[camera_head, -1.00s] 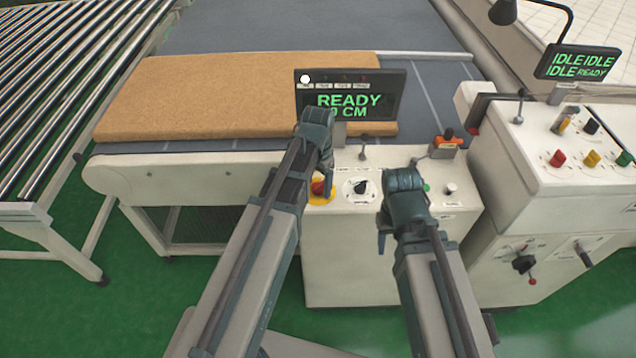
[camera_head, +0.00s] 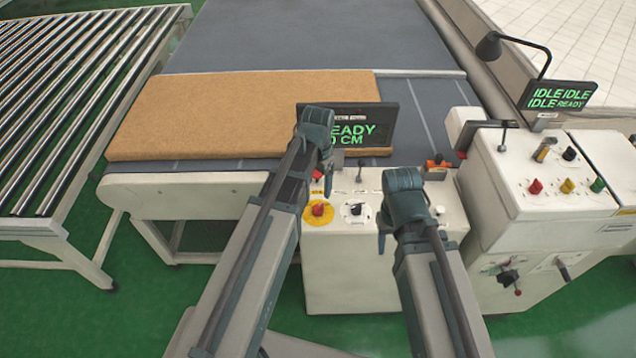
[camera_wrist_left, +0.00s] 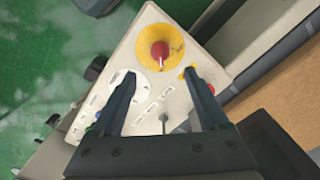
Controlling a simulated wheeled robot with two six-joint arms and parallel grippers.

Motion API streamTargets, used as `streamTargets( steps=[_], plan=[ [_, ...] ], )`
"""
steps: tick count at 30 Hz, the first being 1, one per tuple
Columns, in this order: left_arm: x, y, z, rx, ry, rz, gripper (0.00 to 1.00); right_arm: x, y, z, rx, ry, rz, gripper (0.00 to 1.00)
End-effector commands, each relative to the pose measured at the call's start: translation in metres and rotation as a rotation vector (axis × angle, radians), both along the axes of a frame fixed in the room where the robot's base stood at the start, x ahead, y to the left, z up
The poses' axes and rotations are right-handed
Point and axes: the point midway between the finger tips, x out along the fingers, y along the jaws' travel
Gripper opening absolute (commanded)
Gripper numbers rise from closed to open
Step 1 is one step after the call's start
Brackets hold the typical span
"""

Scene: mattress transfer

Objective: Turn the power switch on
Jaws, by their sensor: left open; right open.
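The white control box (camera_head: 340,265) stands in front of the bed. Its top carries a red knob (camera_head: 318,209) on a yellow plate and a black knob (camera_head: 356,209) on a white dial. No label is readable, so I cannot tell which is the power switch. My left gripper (camera_head: 325,172) is open and empty above the box's left part. In the left wrist view its fingers (camera_wrist_left: 159,73) straddle the space below the red knob (camera_wrist_left: 160,50); the left finger partly covers the white dial (camera_wrist_left: 125,100). My right gripper (camera_head: 384,236) is open over the box's right part, hiding some controls.
A dark display (camera_head: 387,124) reading READY stands behind the box, partly covered by my left gripper. A brown mattress (camera_head: 230,110) lies on the grey bed (camera_head: 320,40). A second machine (camera_head: 530,200) is at right, a roller conveyor (camera_head: 70,90) at left. Green floor is in front.

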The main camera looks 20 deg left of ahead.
Motion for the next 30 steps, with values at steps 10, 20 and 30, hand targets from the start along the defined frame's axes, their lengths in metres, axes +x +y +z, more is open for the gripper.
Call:
streamTargets(
  steps=[10,20,30],
  plan=[
    [0.0,0.0,0.029,0.0,0.0,0.0,0.77,0.0,0.0,0.029,0.001,0.0,-0.007,0.5],
    [0.0,0.0,0.028,0.0,0.0,0.0,0.77,0.0,0.0,0.028,0.001,0.0,-0.007,0.5],
    [-0.055,-0.047,-0.017,0.034,0.014,0.05,0.77,0.0,0.0,-0.017,0.001,0.0,-0.003,0.5]
  ],
)
